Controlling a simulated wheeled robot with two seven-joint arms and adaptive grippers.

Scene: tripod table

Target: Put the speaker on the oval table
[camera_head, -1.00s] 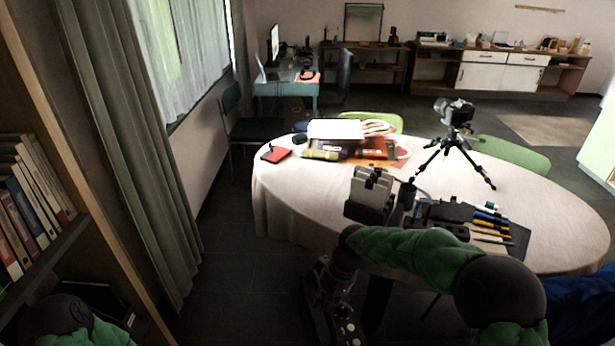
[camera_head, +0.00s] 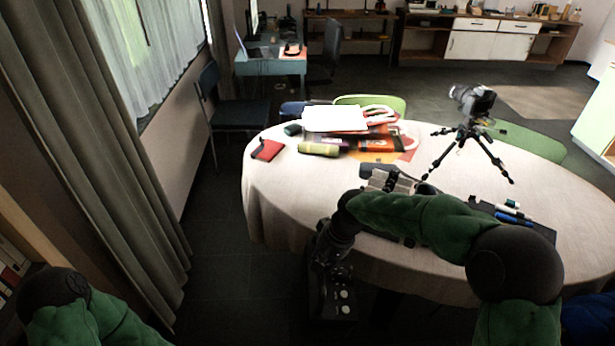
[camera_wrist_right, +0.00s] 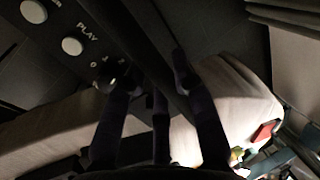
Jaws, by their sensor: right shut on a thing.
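The speaker (camera_head: 330,290) is a dark box with pale round knobs, hanging upright in the head view. It is beside the near edge of the oval table (camera_head: 285,200), lower than the tabletop. My right gripper (camera_head: 333,245) is shut on its upper part. In the right wrist view the dark fingers (camera_wrist_right: 155,95) reach the speaker's panel (camera_wrist_right: 75,45), which has round knobs and the word PLAY. The table wears a pale cloth. My left arm shows only at the lower left; its gripper is out of view.
A camera on a tripod (camera_head: 470,130) stands on the table's right part. Papers and books (camera_head: 345,125) and a red item (camera_head: 267,150) lie at the back left. Markers (camera_head: 513,215) lie at the right. The table's front left is bare. A curtain (camera_head: 100,150) hangs at left.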

